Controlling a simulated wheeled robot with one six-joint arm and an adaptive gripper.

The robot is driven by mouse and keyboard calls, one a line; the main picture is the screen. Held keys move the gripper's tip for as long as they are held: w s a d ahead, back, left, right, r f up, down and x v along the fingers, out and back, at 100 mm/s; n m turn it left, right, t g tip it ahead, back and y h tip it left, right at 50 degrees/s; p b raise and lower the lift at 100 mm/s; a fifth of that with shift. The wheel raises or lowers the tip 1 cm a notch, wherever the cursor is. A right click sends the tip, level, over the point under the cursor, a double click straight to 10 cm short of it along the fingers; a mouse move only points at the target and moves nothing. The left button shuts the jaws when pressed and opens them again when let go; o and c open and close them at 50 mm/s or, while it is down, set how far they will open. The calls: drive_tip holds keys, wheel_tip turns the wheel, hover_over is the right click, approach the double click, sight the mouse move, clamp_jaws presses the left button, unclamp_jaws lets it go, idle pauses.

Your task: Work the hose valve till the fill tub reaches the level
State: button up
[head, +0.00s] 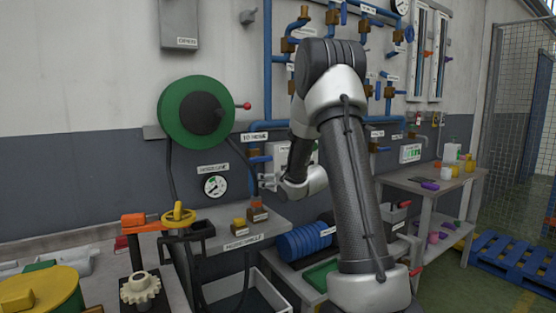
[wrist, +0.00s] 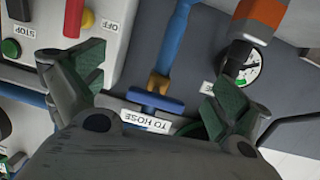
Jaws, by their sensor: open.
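The hose valve shows in the wrist view as a blue handle (wrist: 153,100) on a brass body, beside a "TO HOSE" label (wrist: 146,124). My gripper (wrist: 160,80) is open there, its green-padded fingers to either side of the handle with a gap on each side; how deep the handle lies between them I cannot tell. In the head view my gripper (head: 267,182) is at the wall pipes, below the "TO HOSE" sign (head: 256,137). A grey tub (head: 275,296) stands low at the bottom, with a dark hose hanging near it. Its water level cannot be made out.
A green hose reel (head: 180,125) and a pressure gauge (head: 215,186) are on the wall to the left. A control box (wrist: 92,25) with a red switch and a green button is beside my fingers. A shelf (head: 205,245) sits below the gripper.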

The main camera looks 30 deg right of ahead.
sight(263, 160)
wheel_tip(263, 160, up, 6)
drive_tip(key=w+a+t+y, duration=0.1)
drive_tip(key=t, duration=0.2)
drive_tip(key=w, duration=0.7)
drive_tip(key=shift+w+a+f, duration=0.2)
drive_tip(key=shift+w+f, duration=0.05)
drive_tip(key=shift+w, duration=0.05)
drive_tip(key=c, duration=0.7)
